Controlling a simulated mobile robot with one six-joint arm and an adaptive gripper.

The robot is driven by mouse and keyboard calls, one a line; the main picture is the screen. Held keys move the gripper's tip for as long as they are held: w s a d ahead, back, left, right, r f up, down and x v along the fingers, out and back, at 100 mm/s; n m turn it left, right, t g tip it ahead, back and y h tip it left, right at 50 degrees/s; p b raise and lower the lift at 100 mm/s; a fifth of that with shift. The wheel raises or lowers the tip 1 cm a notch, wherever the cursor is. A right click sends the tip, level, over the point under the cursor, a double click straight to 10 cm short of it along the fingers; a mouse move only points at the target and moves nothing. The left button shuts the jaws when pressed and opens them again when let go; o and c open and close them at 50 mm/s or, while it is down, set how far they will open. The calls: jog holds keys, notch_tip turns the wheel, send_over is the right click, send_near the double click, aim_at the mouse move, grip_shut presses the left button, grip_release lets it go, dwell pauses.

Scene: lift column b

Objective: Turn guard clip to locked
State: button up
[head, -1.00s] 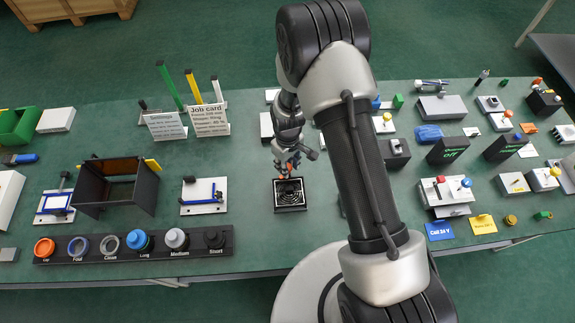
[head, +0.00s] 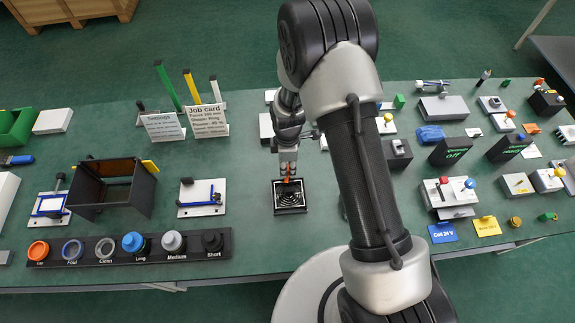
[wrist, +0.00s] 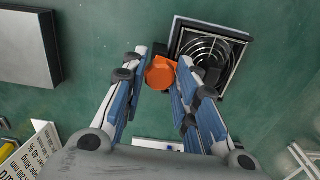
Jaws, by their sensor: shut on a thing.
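The guard clip (wrist: 160,73) is an orange piece at the edge of a black square fan guard (wrist: 236,62) with curved wire rings. In the wrist view it sits between the fingertips of my gripper (wrist: 162,68), which is shut on it. In the head view the fan guard (head: 290,202) lies on the green table, and my gripper (head: 287,172) points down at its far edge. Only a small bit of the orange clip (head: 287,181) shows there. No locked mark is readable.
A white plate with a blue-edged fixture (head: 203,198) lies left of the guard. A black rack (head: 120,252) of lenses and rings is at the front left. Several switch boxes, such as a red-and-blue-knobbed one (head: 447,192), stand to the right.

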aim_at(288, 168)
jog(key=shift+n, duration=0.5)
jog(key=o, duration=1.1)
jog(key=shift+c, duration=0.2)
notch_tip(288, 168, up, 12)
dwell(0.4)
